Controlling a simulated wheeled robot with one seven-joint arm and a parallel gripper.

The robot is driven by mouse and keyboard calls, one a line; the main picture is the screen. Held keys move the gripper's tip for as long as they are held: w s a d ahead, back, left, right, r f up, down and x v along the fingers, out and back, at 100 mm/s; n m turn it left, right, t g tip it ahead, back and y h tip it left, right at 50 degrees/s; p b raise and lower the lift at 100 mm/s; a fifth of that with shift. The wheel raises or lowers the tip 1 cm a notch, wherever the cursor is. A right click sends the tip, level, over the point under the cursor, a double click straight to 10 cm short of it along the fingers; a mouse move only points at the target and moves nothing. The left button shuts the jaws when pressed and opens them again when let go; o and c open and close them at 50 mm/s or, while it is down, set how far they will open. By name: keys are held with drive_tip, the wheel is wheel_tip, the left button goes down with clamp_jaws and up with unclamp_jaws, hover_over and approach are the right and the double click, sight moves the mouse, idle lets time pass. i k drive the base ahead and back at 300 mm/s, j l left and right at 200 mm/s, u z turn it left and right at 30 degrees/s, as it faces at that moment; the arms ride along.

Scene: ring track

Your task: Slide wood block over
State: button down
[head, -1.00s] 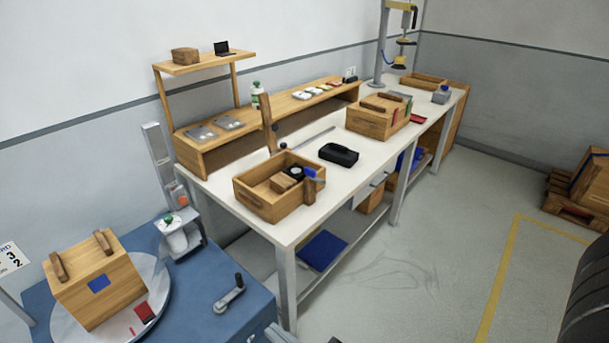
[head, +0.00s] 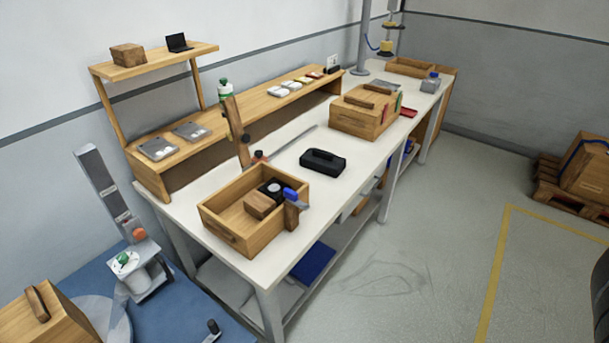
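A small brown wood block (head: 260,205) lies inside an open wooden box (head: 222,232) on the near end of the white workbench. A black round item (head: 271,188) sits just behind the block in the same box. Another brown wood block (head: 128,55) rests on the raised wooden shelf at the upper left, left of a small black laptop-like item (head: 179,42). I cannot tell from this view which block the task names. My gripper is not in view.
A tall wooden post (head: 237,132) stands behind the box. A black case (head: 323,162) and a lidded wooden crate (head: 360,112) stand farther along the white bench (head: 300,225). The floor right of the bench is largely clear.

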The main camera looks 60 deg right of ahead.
sight(260, 206)
drive_tip(key=i+l+z, duration=0.75)
drive_tip(key=l, duration=0.15)
drive_tip(key=i+l+z, duration=0.25)
drive_tip(key=i+z, duration=0.15)
